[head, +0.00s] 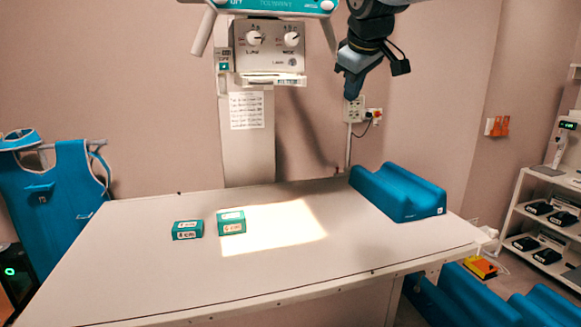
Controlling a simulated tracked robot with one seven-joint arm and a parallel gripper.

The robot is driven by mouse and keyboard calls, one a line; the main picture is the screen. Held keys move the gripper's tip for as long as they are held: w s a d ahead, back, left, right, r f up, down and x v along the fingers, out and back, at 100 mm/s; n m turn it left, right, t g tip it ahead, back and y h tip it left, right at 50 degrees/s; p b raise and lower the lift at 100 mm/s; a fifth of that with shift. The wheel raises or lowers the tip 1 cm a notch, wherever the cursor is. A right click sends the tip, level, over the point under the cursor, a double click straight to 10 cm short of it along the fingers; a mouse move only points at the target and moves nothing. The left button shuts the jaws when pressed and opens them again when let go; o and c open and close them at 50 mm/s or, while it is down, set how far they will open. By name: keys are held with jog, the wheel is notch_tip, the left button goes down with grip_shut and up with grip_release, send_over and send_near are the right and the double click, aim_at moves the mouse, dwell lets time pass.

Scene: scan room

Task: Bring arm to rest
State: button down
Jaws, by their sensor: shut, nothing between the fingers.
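My gripper (349,93) hangs from the arm at the upper right of the head view, pointing down. It is shut and empty. It is in the air, well above the table (140,270), and in the picture it overlaps the wall near a socket. The arm above it runs out of the top of the view.
Two small teal boxes (187,230) (231,222) sit on the table's left half. A blue padded support (400,192) lies at its right end. A machine head with dials (270,46) hangs left of my gripper. Shelves (540,220) stand at right. The table's front is clear.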

jog(key=s+d+f+m+g, duration=0.1)
jog(key=s+d+f+m, duration=0.3)
jog(key=s+f, duration=0.6)
jog(key=s+d+f+m+g, duration=0.1)
jog(key=s+d+f+m, duration=0.4)
jog(key=s+f, duration=0.5)
jog(key=shift+s+d+f, duration=0.15)
jog(key=shift+s+d, duration=0.45)
jog(key=shift+s, duration=0.65)
